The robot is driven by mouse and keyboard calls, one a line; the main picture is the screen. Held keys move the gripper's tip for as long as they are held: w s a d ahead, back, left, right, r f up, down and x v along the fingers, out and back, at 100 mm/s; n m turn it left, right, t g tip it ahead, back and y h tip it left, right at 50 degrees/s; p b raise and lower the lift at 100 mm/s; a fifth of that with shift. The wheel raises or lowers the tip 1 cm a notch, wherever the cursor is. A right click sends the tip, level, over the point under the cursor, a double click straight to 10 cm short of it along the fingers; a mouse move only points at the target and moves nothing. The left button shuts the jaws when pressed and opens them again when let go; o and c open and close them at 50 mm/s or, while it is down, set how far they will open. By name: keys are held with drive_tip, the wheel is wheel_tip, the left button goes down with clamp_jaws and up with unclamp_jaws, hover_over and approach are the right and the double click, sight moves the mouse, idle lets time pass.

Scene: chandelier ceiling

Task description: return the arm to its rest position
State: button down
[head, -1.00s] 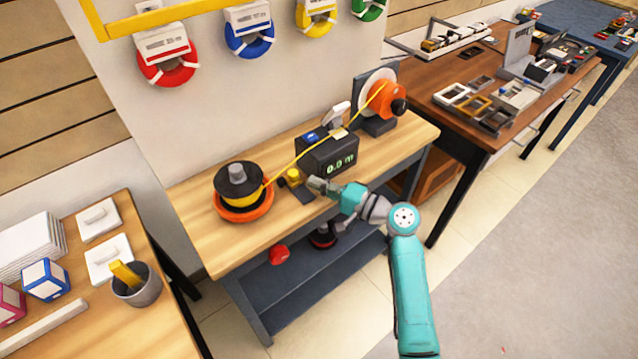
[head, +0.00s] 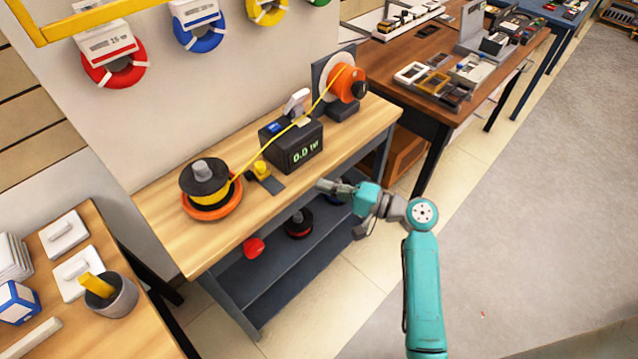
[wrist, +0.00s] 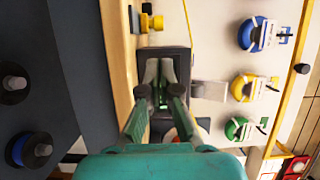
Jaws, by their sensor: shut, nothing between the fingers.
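My teal arm (head: 423,285) reaches up from the lower right in the head view and bends left at its elbow. My gripper (head: 322,185) is shut and empty, at the front edge of the wooden workbench (head: 240,222). It is apart from the black meter box (head: 291,150) and from the yellow clamp piece (head: 261,170). In the wrist view my gripper (wrist: 160,72) points toward the dark box, with its fingers together. The yellow piece (wrist: 151,22) shows above the fingers there.
A spool (head: 205,185) on an orange base feeds yellow cord across the meter to an orange-hubbed reel (head: 345,84). A lower shelf (head: 290,270) is beneath. A brown table (head: 425,100) stands at right, a wooden table (head: 130,325) at left. Grey floor at right is clear.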

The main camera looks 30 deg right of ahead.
idle(0.4)
drive_tip(key=s+a+f+m+h, duration=0.1)
drive_tip(key=s+a+f+h, duration=0.25)
drive_tip(key=s+f, duration=0.3)
drive_tip(key=s+a+f+h, duration=0.2)
drive_tip(key=s+f+h, duration=0.25)
drive_tip(key=f, duration=0.25)
drive_tip(key=s+f+n+h, duration=0.2)
drive_tip(key=s+h, duration=0.1)
drive_tip(key=s, duration=1.1)
drive_tip(key=s+r+n+t, duration=0.1)
drive_tip(key=s+r+n, duration=0.7)
drive_tip(key=s+r, duration=0.5)
drive_tip(key=shift+s+r+n+h, duration=0.3)
drive_tip(key=shift+s+n+h, duration=0.1)
drive_tip(key=shift+s, duration=0.7)
drive_tip(key=shift+w+a, duration=0.1)
drive_tip(key=shift+w, duration=0.05)
